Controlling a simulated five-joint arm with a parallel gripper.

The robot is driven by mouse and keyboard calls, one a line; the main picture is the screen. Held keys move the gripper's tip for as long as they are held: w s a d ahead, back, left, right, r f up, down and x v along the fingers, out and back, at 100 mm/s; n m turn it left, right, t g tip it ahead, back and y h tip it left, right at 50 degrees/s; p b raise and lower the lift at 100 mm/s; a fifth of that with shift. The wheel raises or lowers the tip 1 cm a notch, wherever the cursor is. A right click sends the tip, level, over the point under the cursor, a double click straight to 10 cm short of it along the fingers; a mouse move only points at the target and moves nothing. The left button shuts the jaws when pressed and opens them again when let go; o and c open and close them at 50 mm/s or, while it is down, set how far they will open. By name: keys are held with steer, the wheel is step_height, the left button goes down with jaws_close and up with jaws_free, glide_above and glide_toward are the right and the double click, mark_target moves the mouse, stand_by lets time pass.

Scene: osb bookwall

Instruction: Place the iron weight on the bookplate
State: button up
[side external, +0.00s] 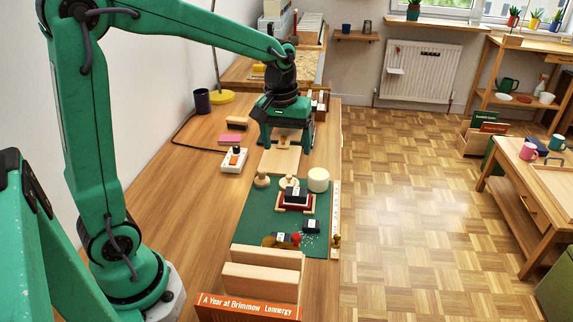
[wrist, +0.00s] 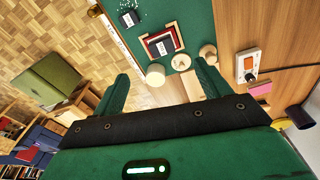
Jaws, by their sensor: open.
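My gripper (side external: 285,143) is open and empty above a light wooden board, beyond the far end of the green mat (side external: 257,205). Its two fingers also show in the wrist view (wrist: 160,86), with nothing between them. I cannot tell which block is the iron weight. The bookplate is not clearly distinguishable.
A cream cylinder (side external: 318,180) and round wooden stamps (side external: 262,179) stand between my gripper and the tray. A white power strip (side external: 235,160), a pink pad (side external: 230,139) and a dark cup (side external: 202,101) are left. Upright wooden blocks (side external: 262,275) stand at the near end.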

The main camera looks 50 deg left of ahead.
steer(key=s+d+r+m+t, duration=0.2)
steer(key=s+m, duration=0.1)
steer(key=s, duration=0.5)
steer(key=s+d+r+m+t, duration=0.1)
steer(key=s+m, duration=0.3)
steer(key=s, duration=0.5)
steer(key=shift+s+d+r+t, duration=0.15)
steer(key=shift+d+r+t, duration=0.2)
steer(key=shift+r+t, duration=0.4)
